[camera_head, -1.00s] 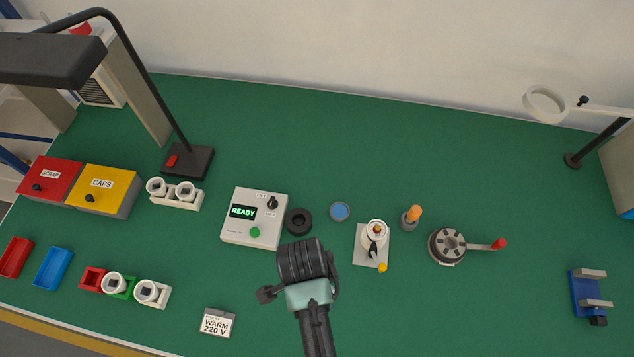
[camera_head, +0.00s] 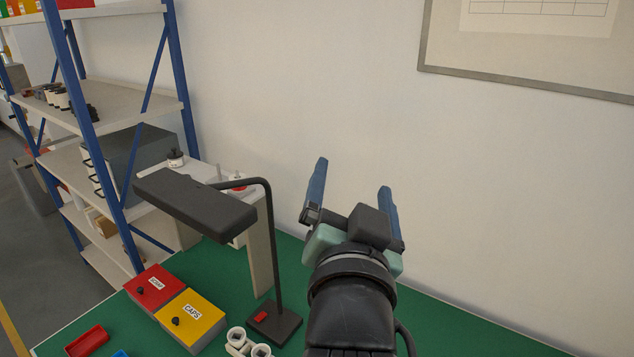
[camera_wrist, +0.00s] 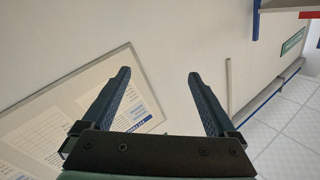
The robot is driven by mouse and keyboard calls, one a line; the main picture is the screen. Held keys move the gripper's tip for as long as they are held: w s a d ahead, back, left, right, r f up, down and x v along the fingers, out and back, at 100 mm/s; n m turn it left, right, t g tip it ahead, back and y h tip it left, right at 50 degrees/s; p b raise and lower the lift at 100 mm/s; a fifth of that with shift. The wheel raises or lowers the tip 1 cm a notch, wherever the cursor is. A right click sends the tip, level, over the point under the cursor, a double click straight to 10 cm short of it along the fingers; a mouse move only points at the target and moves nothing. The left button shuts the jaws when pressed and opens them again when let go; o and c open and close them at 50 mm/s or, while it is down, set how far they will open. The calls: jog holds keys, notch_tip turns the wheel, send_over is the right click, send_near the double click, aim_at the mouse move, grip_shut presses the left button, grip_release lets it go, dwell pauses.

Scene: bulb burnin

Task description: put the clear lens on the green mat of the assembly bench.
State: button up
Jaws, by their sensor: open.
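My gripper (camera_head: 352,178) is raised in front of the white wall in the head view, fingers apart and pointing up. In the wrist view my gripper (camera_wrist: 159,73) is open with nothing between its blue fingers. The green bench top (camera_head: 440,325) shows low in the head view, below the gripper. No clear lens can be made out in either current view. Most of the bench top is outside the picture or behind my arm.
A black lamp (camera_head: 195,205) stands on the bench, left of my arm. Below it are a red scrap box (camera_head: 153,287), a yellow caps box (camera_head: 190,318) and white sockets (camera_head: 238,340). A blue-framed shelf (camera_head: 130,105) stands at left. A framed board (camera_head: 530,70) hangs on the wall.

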jog(key=s+a+r+n+t, duration=0.1)
jog(key=s+r+n+t, duration=0.1)
jog(key=r, duration=0.5)
jog(key=s+a+r+n+t+y, duration=0.1)
jog(key=s+a+r+n+t, duration=0.1)
jog(key=s+r+t, duration=0.2)
jog(key=s+a+r+n+t+y, duration=0.1)
jog(key=s+r+n+t, duration=0.1)
jog(key=s+r, duration=0.5)
notch_tip(320, 180, up, 5)
jog(key=shift+a+r+t, duration=0.15)
jog(key=shift+a+t, duration=0.05)
jog(key=shift+t, duration=0.3)
jog(key=shift+s, duration=0.1)
